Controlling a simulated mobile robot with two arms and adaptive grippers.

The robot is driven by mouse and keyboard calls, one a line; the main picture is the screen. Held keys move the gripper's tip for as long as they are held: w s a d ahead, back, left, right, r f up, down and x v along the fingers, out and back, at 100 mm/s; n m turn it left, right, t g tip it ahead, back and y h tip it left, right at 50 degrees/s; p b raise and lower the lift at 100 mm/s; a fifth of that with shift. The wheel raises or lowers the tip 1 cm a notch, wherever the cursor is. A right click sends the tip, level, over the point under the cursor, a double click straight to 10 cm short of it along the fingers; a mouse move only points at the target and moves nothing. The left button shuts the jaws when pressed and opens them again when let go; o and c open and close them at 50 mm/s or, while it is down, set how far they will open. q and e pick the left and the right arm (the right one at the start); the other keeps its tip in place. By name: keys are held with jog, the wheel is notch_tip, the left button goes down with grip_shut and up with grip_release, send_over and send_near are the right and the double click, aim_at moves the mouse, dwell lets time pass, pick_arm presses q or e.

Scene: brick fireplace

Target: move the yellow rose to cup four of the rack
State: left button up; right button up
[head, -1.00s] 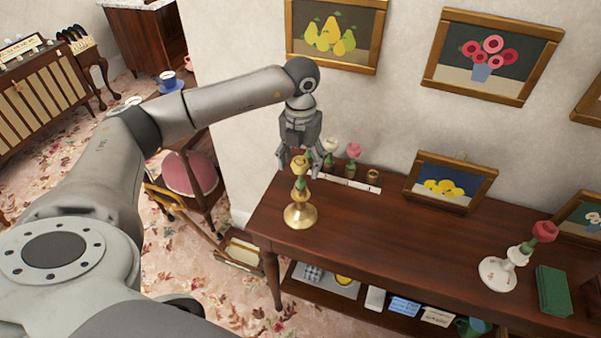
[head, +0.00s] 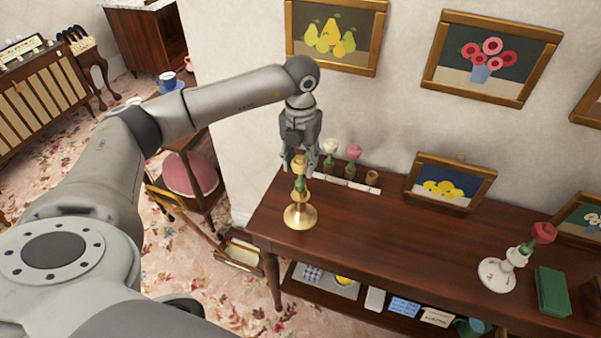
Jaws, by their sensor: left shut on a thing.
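The yellow rose (head: 299,167) stands upright in a brass candlestick (head: 300,216) at the left end of the wooden sideboard. My left gripper (head: 300,164) points down and is shut on the rose at its bloom. The rose's stem still meets the top of the candlestick. The white rack (head: 350,184) is just behind and to the right, against the wall. It holds a white rose (head: 331,147) and a pink rose (head: 353,152). A brown cup (head: 372,177) at its right end looks empty. The rack's left end is hidden behind my gripper. My right gripper is out of view.
A framed lemon picture (head: 450,185) leans against the wall right of the rack. A white candlestick (head: 497,272) with a red rose (head: 543,233) and a green book (head: 552,291) are at the right. The middle of the sideboard (head: 390,245) is clear.

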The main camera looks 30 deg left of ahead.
pick_arm(q)
jog(key=shift+r+p, duration=0.75)
jog(key=shift+r, duration=0.6)
jog(key=shift+r+p, duration=0.35)
jog(key=shift+r, duration=0.3)
dwell(1.0)
